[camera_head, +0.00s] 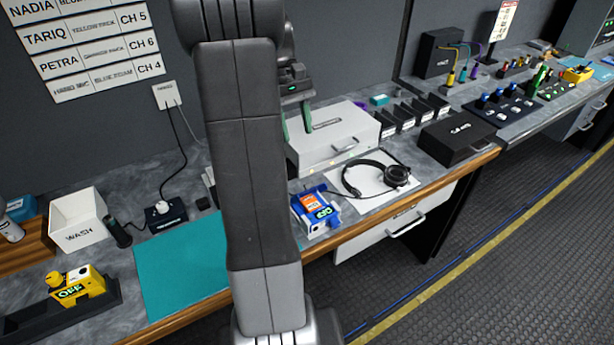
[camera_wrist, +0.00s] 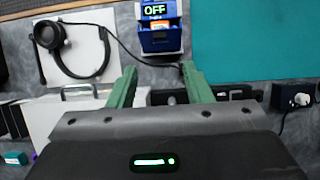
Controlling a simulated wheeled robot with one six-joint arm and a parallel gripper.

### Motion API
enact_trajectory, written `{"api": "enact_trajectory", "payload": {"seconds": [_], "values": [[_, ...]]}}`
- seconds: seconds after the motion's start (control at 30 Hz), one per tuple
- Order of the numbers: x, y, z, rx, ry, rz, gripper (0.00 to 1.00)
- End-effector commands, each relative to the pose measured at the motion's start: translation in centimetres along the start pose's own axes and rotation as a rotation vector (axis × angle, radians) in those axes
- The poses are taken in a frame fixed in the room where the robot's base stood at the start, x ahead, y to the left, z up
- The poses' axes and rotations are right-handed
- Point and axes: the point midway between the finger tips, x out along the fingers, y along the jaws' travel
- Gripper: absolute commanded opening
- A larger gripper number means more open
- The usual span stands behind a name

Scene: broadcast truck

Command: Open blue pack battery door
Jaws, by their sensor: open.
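The blue pack (camera_head: 303,221) lies on the counter in front of the white drawer box, left of the headset. It has a lit OFF display and an orange-and-white labelled patch. In the wrist view the blue pack (camera_wrist: 160,42) is at the top centre, beyond the fingertips. I cannot tell clearly whether its battery door is open or shut. My gripper (camera_head: 297,130) is open and empty, with green fingers pointing down over the white box, behind the pack. In the wrist view my gripper (camera_wrist: 159,72) has its fingertips apart, with the pack between and beyond them.
A headset (camera_head: 352,181) on a white sheet is right of the pack, its cable running close by. A white drawer box (camera_head: 355,125) stands behind. A teal mat (camera_head: 180,268) lies left. A yellow pack (camera_head: 88,283) is far left. A black case (camera_head: 457,138) sits right.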

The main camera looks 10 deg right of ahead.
Motion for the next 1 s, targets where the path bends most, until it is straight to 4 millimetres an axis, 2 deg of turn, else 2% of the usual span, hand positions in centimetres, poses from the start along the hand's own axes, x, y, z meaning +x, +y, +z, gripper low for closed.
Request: {"api": "enact_trajectory", "payload": {"seconds": [0.5,0.7,1.0], "values": [[10.2,0.0,0.2,0.003,-0.007,-0.002,0.45],[12.3,0.0,0.1,0.003,-0.006,-0.001,0.45],[12.8,0.0,0.1,0.004,-0.003,0.000,0.45]]}}
